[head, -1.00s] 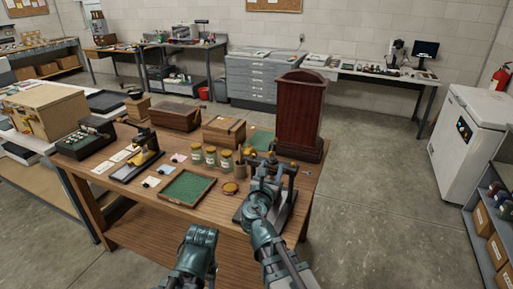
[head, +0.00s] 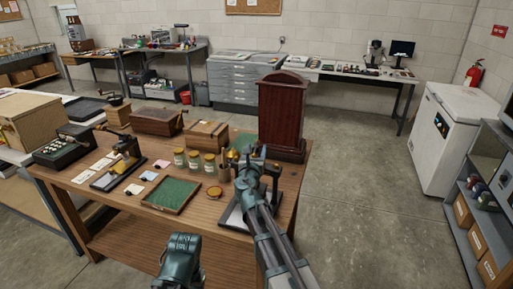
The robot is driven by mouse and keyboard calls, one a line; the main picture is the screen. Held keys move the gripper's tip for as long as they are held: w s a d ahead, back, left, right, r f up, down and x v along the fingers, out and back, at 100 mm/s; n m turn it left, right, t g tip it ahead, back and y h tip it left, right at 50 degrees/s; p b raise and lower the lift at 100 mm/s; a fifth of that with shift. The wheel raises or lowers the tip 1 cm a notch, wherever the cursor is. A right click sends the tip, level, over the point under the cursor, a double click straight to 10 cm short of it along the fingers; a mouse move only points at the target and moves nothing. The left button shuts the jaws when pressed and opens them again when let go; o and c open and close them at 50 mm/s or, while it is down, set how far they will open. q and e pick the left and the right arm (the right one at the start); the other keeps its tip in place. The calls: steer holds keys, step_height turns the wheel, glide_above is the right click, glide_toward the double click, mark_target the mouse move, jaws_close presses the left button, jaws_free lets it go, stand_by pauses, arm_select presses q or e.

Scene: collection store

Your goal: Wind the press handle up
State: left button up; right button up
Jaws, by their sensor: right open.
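The press (head: 275,190) stands at the right front of the wooden table. It has grey metal uprights and a pale-edged base, and my right arm hides much of it. Its handle cannot be made out clearly behind my arm. My right gripper (head: 249,156) is open at the top of the press, close to its upper parts. I cannot tell whether it touches the handle. A teal part of my left arm shows at the bottom, but its gripper does not show.
The wooden table (head: 150,213) holds a green-lined tray (head: 172,194), several jars (head: 195,161), a round lid (head: 214,192) and wooden boxes (head: 157,121) left of the press. A tall dark red wooden case (head: 283,112) stands close behind it. The floor to the right is clear.

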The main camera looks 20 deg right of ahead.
steer(key=shift+x, duration=1.05)
jaws_close()
